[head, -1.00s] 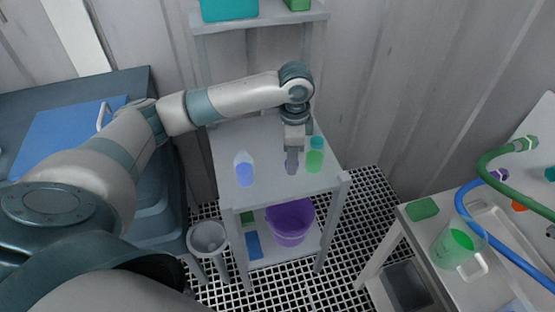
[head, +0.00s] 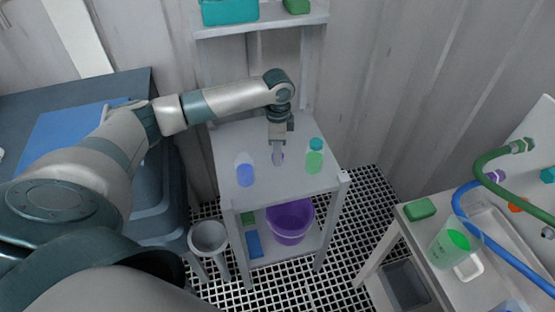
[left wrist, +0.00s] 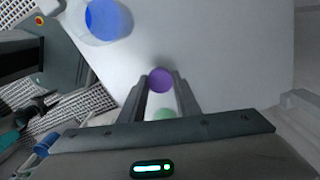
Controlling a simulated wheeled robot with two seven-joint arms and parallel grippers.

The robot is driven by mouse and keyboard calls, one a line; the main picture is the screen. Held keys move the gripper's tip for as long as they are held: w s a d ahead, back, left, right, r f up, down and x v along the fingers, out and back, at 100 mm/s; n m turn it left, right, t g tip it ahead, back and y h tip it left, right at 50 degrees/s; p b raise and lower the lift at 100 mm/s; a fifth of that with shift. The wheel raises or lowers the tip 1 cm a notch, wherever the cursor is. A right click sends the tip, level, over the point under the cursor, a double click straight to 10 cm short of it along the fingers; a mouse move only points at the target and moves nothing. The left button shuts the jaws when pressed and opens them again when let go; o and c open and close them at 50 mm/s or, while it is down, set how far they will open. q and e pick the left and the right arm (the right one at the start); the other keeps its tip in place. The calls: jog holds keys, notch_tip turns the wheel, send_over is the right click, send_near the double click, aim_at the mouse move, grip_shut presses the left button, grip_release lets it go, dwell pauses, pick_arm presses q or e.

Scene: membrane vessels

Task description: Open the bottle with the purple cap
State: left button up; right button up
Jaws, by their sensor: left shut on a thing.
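My left gripper (head: 277,158) points down over the small grey table (head: 220,150), between two bottles. In the left wrist view its fingers (left wrist: 160,90) are shut on a round purple cap (left wrist: 160,80). In the head view only a sliver of purple (head: 282,157) shows beside the fingers. I see no bottle under the cap, and cannot tell whether it touches the table. A clear bottle with blue liquid (head: 245,175) stands upright to the left, with no cap visible; it also shows in the wrist view (left wrist: 105,20). My right gripper is not in view.
A green bottle with a teal cap (head: 315,157) stands to the gripper's right. A purple bucket (head: 290,222) sits on the lower shelf. A right-hand bench holds a beaker of green liquid (head: 449,243) and a green block (head: 419,209). The tabletop's front middle is clear.

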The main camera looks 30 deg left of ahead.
aim_at(277, 168)
pick_arm(q)
notch_tip(277, 168, down, 3)
jog(key=shift+r+p, duration=0.1)
jog(key=shift+p, duration=0.4)
jog(key=shift+f, duration=0.5)
jog(key=shift+f, duration=0.15)
jog(key=o, duration=1.2)
jog(key=shift+c, duration=0.2)
